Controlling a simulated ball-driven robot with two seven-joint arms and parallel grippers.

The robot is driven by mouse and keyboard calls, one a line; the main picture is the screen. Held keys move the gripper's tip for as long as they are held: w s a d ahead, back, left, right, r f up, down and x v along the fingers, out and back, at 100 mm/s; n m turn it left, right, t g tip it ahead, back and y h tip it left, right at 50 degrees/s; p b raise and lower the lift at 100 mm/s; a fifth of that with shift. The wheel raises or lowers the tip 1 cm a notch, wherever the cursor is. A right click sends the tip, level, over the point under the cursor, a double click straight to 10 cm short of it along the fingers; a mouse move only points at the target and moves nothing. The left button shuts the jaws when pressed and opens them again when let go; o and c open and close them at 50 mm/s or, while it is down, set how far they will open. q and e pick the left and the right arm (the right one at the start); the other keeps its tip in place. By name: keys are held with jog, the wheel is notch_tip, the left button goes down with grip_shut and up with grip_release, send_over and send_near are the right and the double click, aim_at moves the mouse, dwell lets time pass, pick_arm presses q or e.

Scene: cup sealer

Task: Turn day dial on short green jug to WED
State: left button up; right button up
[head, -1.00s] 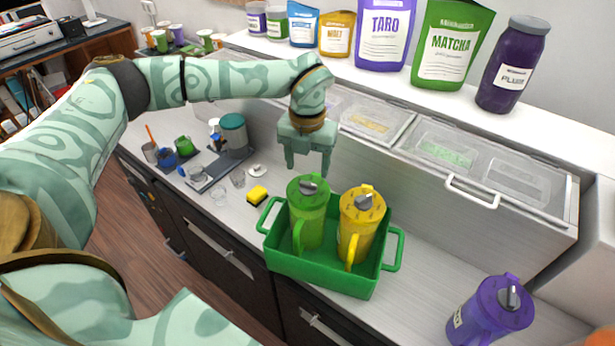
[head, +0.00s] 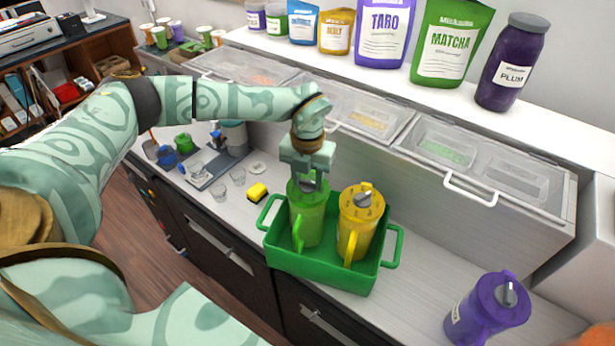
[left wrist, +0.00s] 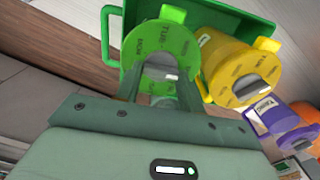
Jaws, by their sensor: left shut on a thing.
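The green jug (head: 308,222) stands upright in the left part of a green tray (head: 318,276), its handle toward me. My left gripper (head: 309,184) points down onto its lid and is shut on the grey day dial, which the fingers mostly hide in the head view. In the left wrist view, the dial (left wrist: 160,72) shows between the two fingers (left wrist: 158,90). Day lettering rings the green lid (left wrist: 160,38); TUE and MON seem legible, and I cannot tell which day the dial points to. My right gripper is not in view.
A yellow jug (head: 357,225) with its own dial stands close to the right in the same tray. A purple jug (head: 487,308) stands at the counter's lower right. Lidded topping bins (head: 445,155) line the back.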

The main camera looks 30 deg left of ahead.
aim_at(309, 182)
pick_arm(q)
jog(key=shift+n, duration=0.3)
jog(key=n, duration=0.4)
jog(key=shift+d+n, duration=0.1)
jog(key=shift+n, duration=0.2)
jog(key=shift+w+n, duration=0.15)
jog(key=shift+n, duration=2.05)
jog(key=shift+r, duration=0.1)
jog(key=o, duration=1)
notch_tip(309, 182, up, 16)
jog(key=shift+r+b, duration=0.15)
jog(key=shift+b, duration=0.9)
